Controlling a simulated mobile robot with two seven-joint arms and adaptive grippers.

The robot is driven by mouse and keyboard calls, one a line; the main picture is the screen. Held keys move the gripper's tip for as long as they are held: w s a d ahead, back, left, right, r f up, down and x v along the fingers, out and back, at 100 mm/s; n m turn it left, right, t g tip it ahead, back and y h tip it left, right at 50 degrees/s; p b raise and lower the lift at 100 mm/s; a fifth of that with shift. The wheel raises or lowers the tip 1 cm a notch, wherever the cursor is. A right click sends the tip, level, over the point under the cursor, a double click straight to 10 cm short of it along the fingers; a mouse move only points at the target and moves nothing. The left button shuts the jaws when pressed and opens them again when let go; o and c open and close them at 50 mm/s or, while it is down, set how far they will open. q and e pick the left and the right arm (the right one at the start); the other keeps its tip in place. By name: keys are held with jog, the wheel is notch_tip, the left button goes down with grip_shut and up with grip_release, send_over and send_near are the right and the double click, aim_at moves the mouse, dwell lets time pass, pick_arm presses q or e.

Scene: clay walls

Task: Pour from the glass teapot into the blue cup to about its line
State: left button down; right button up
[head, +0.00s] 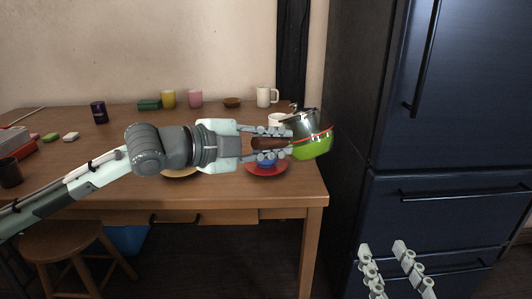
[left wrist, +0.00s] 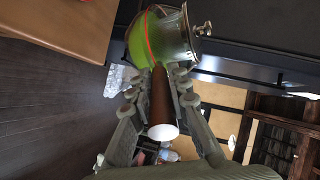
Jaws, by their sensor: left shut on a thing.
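My left gripper (head: 280,143) is shut on the brown handle of the glass teapot (head: 312,143), which it holds above the table's right end. The teapot has a silvery upper part and lid, a bright green lower part and a thin red line around it; it looks tilted. In the left wrist view the teapot (left wrist: 165,38) sits beyond the fingers, its handle between them. The blue cup (head: 266,163) stands on a red saucer (head: 267,170) below the fingers, which hide most of it; its line and contents cannot be seen. My right gripper (head: 390,262) is open and empty at the lower right.
A white cup (head: 279,119) stands just behind the teapot, and a white mug (head: 266,97) farther back. A dark blue fridge (head: 450,110) rises to the right. A stool (head: 70,250) stands at lower left.

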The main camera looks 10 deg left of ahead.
pick_arm(q)
jog(key=shift+r, duration=0.1)
jog(key=shift+d+m+y+p, duration=0.1)
jog(key=shift+m+y+p, duration=0.2)
jog(key=shift+m+p, duration=0.5)
jog(key=shift+s+f+p, duration=0.1)
jog(key=shift+f+p, duration=0.3)
jog(key=shift+p, duration=0.05)
notch_tip(320, 180, down, 3)
jog(key=shift+r+m+y+p, duration=0.2)
jog(key=shift+m+y+p, duration=0.35)
jog(key=shift+m+y, duration=0.5)
notch_tip(320, 180, up, 4)
jog(key=p, duration=0.5)
jog(key=shift+m, duration=0.25)
jog(key=shift+f+b, duration=0.95)
jog(key=shift+f, duration=1.15)
notch_tip(320, 180, up, 3)
jog(key=p, duration=0.3)
jog(key=shift+f, duration=0.1)
notch_tip(320, 180, up, 2)
jog(key=shift+r+p, duration=0.1)
jog(key=shift+p, duration=0.5)
jog(key=shift+r, duration=1)
